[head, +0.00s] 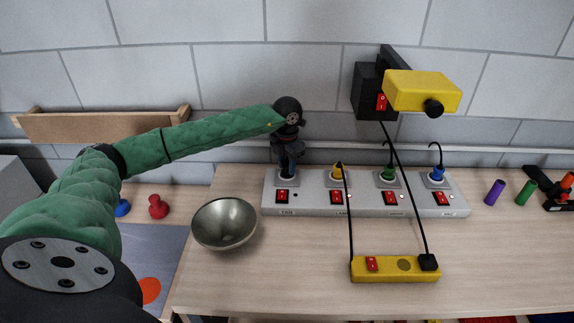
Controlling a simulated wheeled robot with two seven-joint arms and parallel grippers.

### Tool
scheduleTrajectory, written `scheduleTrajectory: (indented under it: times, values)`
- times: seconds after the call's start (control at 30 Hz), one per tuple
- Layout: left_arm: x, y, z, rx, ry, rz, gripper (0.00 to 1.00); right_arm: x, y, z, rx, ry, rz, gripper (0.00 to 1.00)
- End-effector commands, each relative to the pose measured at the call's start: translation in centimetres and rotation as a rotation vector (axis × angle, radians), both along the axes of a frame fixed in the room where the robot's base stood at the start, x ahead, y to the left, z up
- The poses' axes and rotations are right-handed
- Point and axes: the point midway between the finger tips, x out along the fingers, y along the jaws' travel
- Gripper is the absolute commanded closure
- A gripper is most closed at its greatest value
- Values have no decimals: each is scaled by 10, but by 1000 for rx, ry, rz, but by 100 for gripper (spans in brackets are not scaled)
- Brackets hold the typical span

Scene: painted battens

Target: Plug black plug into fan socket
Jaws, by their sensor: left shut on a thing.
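The grey socket strip (315,208) stands on the bench, and its leftmost socket (280,181), above a red switch, is labelled FAN. My right gripper is not in view.
Yellow (338,170), green (387,173) and blue (437,173) plugs sit in the other sockets. Black cords hang in front of the strip. A metal bowl (224,223) stands left of it. A yellow device (422,90) juts from the wall. Bench right of the yellow strip is clear.

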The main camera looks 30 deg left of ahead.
Motion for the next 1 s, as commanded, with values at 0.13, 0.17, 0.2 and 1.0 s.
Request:
scheduleTrajectory:
  times: [0.13, 0.17, 0.2, 1.0]
  values:
    - [0, 0, 0, 0, 0, 0, 87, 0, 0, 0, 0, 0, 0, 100]
    - [0, 0, -1, 0, 0, 0, 87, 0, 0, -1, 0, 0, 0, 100]
    - [0, 0, -1, 0, 0, 0, 87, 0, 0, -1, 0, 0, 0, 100]
    - [0, 0, -11, 0, 0, 0, 41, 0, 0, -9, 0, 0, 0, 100]
